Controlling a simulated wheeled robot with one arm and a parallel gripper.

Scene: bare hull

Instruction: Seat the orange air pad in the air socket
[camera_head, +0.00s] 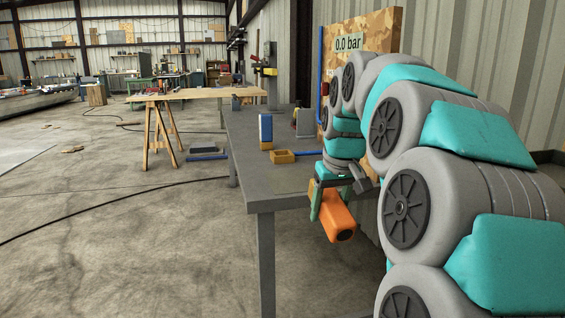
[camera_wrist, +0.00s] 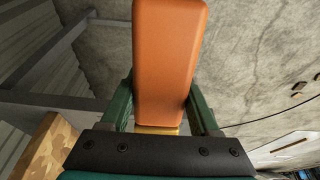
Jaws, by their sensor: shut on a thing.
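The orange air pad (camera_head: 339,218) is a long block with rounded edges. My gripper (camera_head: 328,196) is shut on it, in front of the grey table's right side, and the pad points down and toward the camera with a dark round spot on its end. In the wrist view the pad (camera_wrist: 168,60) stands out between the two green fingers (camera_wrist: 163,105), with a yellow part at its near end. I cannot make out the air socket for certain. A wooden board (camera_head: 372,35) with a "0.0 bar" display (camera_head: 348,42) stands behind my arm, which hides its lower part.
The grey table (camera_head: 254,180) carries a blue-and-white block (camera_head: 265,130), a yellow open box (camera_head: 282,156) with a blue bar beside it, and a grey upright piece (camera_head: 305,122). A trestle table (camera_head: 190,94) stands further back. The concrete floor at left is mostly free, with a cable across it.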

